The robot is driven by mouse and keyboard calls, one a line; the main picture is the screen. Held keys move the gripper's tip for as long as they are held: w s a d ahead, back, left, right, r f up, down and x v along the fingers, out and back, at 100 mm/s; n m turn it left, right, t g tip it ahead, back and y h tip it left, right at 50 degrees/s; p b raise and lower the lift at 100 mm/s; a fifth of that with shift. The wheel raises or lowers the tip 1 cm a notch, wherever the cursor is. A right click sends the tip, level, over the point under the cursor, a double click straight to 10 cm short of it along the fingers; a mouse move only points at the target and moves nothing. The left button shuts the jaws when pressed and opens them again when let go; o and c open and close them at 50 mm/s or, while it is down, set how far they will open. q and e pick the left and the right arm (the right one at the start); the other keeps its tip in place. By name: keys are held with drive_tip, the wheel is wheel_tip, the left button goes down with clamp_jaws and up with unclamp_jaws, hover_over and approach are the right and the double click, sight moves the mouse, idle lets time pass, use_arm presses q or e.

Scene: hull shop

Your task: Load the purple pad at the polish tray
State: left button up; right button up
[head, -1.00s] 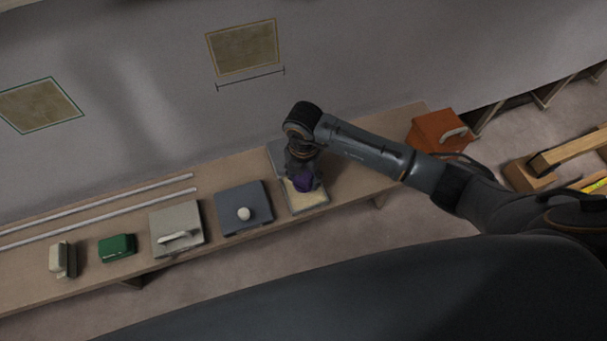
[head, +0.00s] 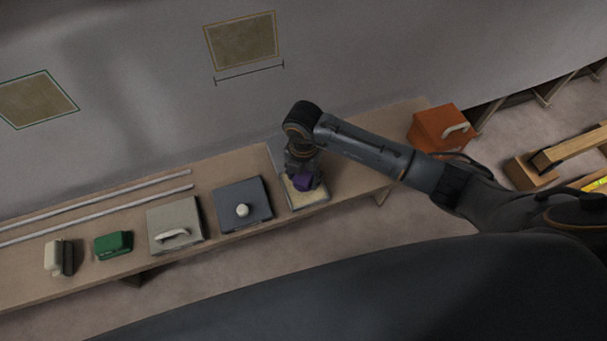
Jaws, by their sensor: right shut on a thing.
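The purple pad (head: 306,182) is held in my right gripper (head: 303,171), which is shut on it. The pad is over the polish tray (head: 293,201), a shallow tray with a pale cream filling. Whether the pad touches the filling cannot be told from this angle. The back of the tray is partly hidden by my right arm and gripper. My left gripper is not in the head view.
On the bench (head: 338,185) stand a dark grey lidded box (head: 256,194), a light grey lidded box (head: 180,219), a green block (head: 113,245) and a cream-and-dark block (head: 54,257). Two rods (head: 100,205) lie behind. An orange box (head: 430,132) is at the right end.

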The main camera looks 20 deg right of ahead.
sight(304, 175)
drive_tip(key=shift+f+b, duration=0.35)
drive_tip(key=shift+f, duration=0.15)
idle(1.2)
wheel_tip(304, 175, up, 7)
drive_tip(key=p, duration=0.6)
idle(0.5)
idle(0.5)
